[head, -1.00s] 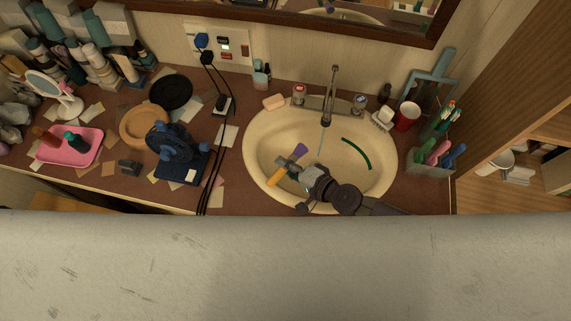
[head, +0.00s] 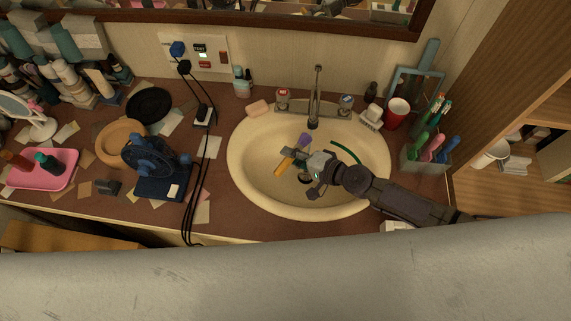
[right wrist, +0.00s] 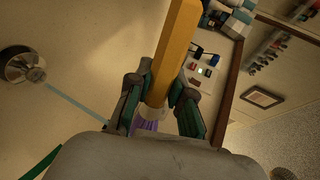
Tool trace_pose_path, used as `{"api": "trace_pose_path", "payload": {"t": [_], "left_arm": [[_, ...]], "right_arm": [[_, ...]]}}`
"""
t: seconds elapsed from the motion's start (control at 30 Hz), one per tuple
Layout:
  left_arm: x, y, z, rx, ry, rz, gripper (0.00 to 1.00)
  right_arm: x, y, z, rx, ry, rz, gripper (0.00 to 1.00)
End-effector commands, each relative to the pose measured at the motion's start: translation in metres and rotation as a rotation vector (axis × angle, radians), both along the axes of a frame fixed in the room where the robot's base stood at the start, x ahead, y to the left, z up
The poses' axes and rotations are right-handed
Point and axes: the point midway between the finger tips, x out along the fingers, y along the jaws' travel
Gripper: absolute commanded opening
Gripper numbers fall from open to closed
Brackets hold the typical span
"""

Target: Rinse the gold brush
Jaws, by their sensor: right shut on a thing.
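The gold brush (head: 284,165) has a yellow handle and purple bristles. My right gripper (head: 296,157) is shut on it and holds it over the basin of the cream sink (head: 245,180), bristles toward the faucet. In the right wrist view the yellow handle (right wrist: 175,55) rises between the fingers (right wrist: 158,105), with the purple bristles partly hidden below. The faucet (head: 314,105) stands at the back rim. A thin pale-blue water stream (right wrist: 65,98) shows in the right wrist view; I cannot tell whether it touches the bristles. My left gripper is not in view.
A green curved strip (head: 346,152) lies in the basin. Soap (head: 258,109), a red cup (head: 396,113) and a brush holder (head: 425,158) stand around the sink. A blue fan (head: 155,168) and black cords (head: 197,180) are left of it.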

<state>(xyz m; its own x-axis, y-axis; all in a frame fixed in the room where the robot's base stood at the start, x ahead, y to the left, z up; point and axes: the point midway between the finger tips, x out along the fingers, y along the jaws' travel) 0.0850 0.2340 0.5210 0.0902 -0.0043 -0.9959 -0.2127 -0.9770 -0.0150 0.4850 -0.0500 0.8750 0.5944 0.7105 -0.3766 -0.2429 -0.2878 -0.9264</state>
Motion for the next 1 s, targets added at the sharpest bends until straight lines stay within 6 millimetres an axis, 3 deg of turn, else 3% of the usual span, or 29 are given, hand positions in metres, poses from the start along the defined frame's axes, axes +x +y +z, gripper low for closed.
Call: {"api": "trace_pose_path", "payload": {"t": [0.1, 0.4, 1.0], "left_arm": [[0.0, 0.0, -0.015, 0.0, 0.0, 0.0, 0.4], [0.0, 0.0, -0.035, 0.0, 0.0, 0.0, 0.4], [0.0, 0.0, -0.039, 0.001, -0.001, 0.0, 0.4]], "right_arm": [[0.009, -0.008, -0.008, -0.001, -0.002, 0.0, 0.0], [0.027, -0.023, -0.013, 0.0, -0.002, -0.001, 0.0], [0.032, -0.027, -0.012, 0.0, 0.0, 0.0, 0.0]]}}
